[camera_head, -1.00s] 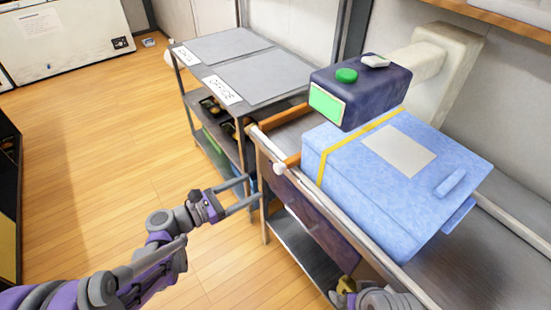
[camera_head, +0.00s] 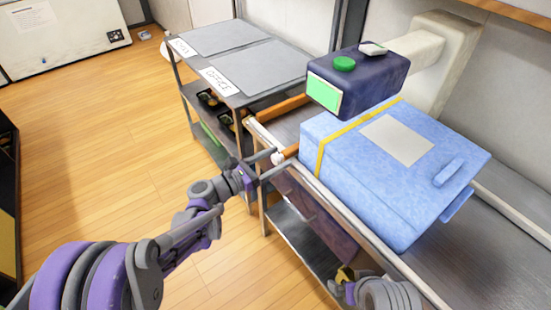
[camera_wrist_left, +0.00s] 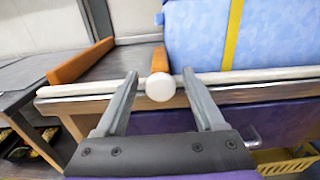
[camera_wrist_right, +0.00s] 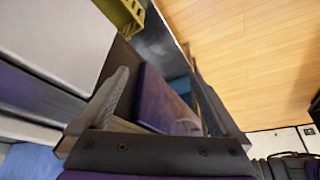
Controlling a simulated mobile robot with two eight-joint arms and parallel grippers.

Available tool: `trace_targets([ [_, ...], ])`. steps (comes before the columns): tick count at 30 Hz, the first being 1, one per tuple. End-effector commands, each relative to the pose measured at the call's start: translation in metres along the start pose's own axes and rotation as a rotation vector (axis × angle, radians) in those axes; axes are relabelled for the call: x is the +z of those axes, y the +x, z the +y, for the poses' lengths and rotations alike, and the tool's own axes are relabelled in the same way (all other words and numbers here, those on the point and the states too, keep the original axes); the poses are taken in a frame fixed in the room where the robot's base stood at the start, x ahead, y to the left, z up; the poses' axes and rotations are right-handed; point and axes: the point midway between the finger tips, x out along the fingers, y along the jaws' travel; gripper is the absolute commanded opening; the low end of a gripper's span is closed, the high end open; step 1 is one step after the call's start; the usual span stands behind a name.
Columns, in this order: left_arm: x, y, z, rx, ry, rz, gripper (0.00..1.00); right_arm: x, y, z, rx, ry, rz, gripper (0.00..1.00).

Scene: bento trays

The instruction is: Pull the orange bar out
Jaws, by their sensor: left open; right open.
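The orange bar (camera_head: 291,150) lies at the counter's near edge beside the blue box. A round white knob (camera_head: 278,158) is at its near end. In the left wrist view a short piece of the orange bar (camera_wrist_left: 158,59) shows behind the white knob (camera_wrist_left: 160,87); the rest is hidden. My left gripper (camera_wrist_left: 160,74) is open, with one finger on each side of the knob and visible gaps at both sides. My right gripper (camera_wrist_right: 158,72) is open and empty, low at the counter's front by a purple panel (camera_wrist_right: 160,100).
A blue box (camera_head: 375,185) with a yellow strap stands on the counter, under a dark scanner head (camera_head: 360,82). Another orange strip (camera_head: 279,108) crosses the counter's left end. A grey shelf cart (camera_head: 260,65) stands at the left. The wooden floor (camera_head: 100,160) is clear.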

Motion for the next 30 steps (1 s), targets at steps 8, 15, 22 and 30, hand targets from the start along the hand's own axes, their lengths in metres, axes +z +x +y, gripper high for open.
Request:
trace_targets([
  [8,0.0,-0.0001,-0.0001,0.0,0.0,0.0,0.56,0.0,0.0,0.0,0.0,0.0,0.0,1.0],
  [15,0.0,-0.0003,-0.0001,0.0,0.001,0.0,0.12,0.0,0.0,0.0,0.0,0.0,0.0,1.0],
  [22,0.0,-0.0003,-0.0001,0.0,0.001,0.0,0.0,0.0,0.0,0.0,0.0,0.0,0.0,1.0],
  [30,0.0,-0.0003,-0.0001,0.0,0.001,0.0,0.0,0.0,0.0,0.0,0.0,0.0,0.0,1.0],
])
